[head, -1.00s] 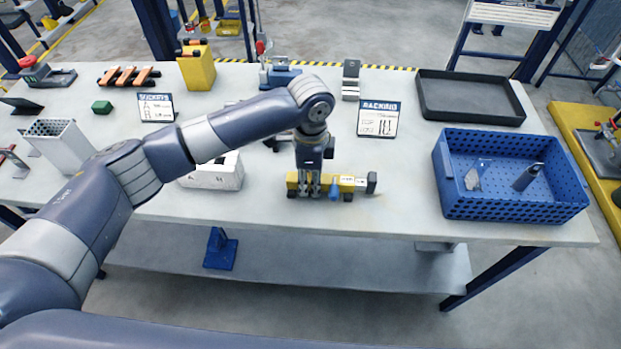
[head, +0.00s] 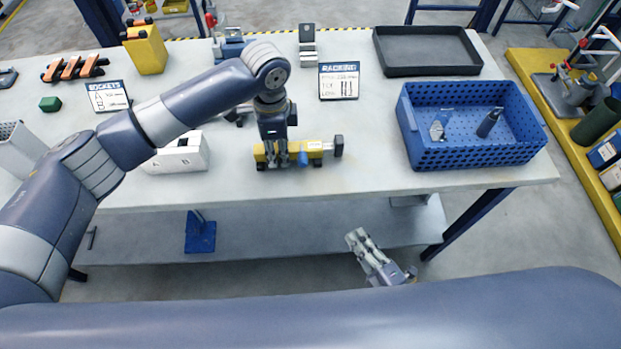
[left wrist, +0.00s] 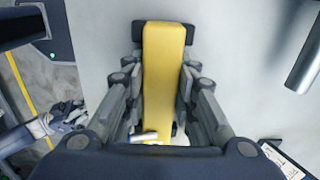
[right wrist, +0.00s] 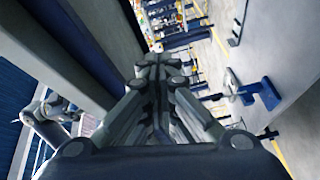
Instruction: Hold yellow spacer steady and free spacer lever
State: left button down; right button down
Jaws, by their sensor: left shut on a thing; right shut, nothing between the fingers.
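The yellow spacer (head: 316,147) lies on the table near its front edge, with dark ends. A blue lever (head: 303,158) shows on its front side. My left gripper (head: 274,160) is shut on the spacer's left part from above. In the left wrist view the yellow bar (left wrist: 163,75) runs between the two fingers. My right gripper (head: 360,240) is in front of the table, below the tabletop and right of the spacer, apart from it. In the right wrist view its fingers (right wrist: 158,65) are together and hold nothing.
A blue perforated crate (head: 470,155) with two items stands at the right, and a black tray (head: 425,68) behind it. A RACKING sign (head: 339,82) stands behind the spacer. A white block (head: 178,156) is to the left. The table between spacer and crate is clear.

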jog(key=s+a+r+n+y, duration=0.1)
jog(key=r+n+y, duration=0.3)
jog(key=r, duration=0.3)
jog(key=s+a+r+n+t+y, duration=0.1)
jog(key=a+r+n+y, duration=0.1)
jog(key=r+n, duration=0.4)
jog(key=shift+s+a+r+y, duration=0.3)
jog(key=shift+s+r+y, duration=0.1)
jog(key=shift+r+y, duration=0.4)
jog(key=shift+f, duration=0.1)
send_near(302, 155)
jog(key=a, duration=0.1)
jog(key=w+a, duration=0.1)
jog(key=a, duration=0.1)
jog(key=w+a+r, duration=0.1)
jog(key=a, duration=0.1)
